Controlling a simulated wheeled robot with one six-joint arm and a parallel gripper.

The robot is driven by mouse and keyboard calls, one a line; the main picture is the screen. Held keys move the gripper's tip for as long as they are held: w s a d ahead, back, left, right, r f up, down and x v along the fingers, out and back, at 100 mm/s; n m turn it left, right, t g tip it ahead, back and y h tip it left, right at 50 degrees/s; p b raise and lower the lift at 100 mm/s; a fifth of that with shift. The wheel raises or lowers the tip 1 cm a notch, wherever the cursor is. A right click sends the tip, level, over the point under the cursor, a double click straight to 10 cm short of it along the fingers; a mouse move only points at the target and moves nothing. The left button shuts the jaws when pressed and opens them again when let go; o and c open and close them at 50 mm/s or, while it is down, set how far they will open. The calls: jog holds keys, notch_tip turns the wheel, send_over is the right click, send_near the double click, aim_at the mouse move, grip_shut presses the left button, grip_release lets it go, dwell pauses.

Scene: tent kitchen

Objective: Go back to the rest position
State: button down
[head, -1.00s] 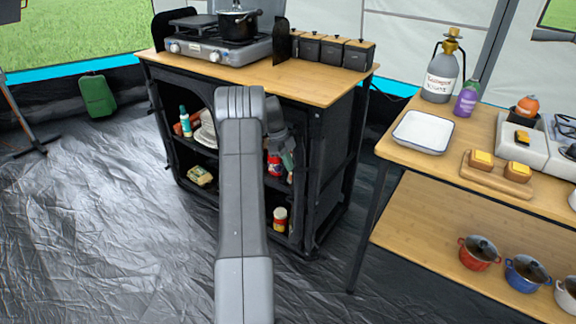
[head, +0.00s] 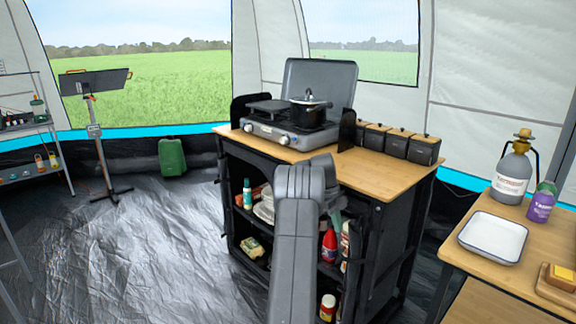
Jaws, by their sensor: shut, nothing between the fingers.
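My arm reaches up from the bottom of the head view, in front of the open shelves of the black kitchen cabinet (head: 390,235). Its grey end (head: 305,180) covers part of the shelves and the cabinet's front edge. My gripper's fingers cannot be made out; they are hidden behind the arm's own links or too small to tell.
A stove (head: 290,130) with a black pot (head: 308,112) stands on the cabinet. Several dark canisters (head: 395,142) stand beside it. A table with a white tray (head: 493,238) is at right. A stand (head: 100,140) and a rack (head: 30,140) are at left. Open floor (head: 150,240) lies between.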

aim_at(343, 255)
jog(key=b+x, duration=0.1)
jog(key=x, duration=0.3)
jog(key=b+x, duration=0.1)
jog(key=x, duration=0.3)
jog(key=b+x, duration=0.1)
jog(key=x, duration=0.3)
jog(key=shift+s+a+f, duration=0.1)
jog(key=shift+s+a, duration=0.05)
jog(key=shift+a, duration=0.15)
jog(key=shift+s+a, duration=0.1)
jog(key=shift+a, duration=0.25)
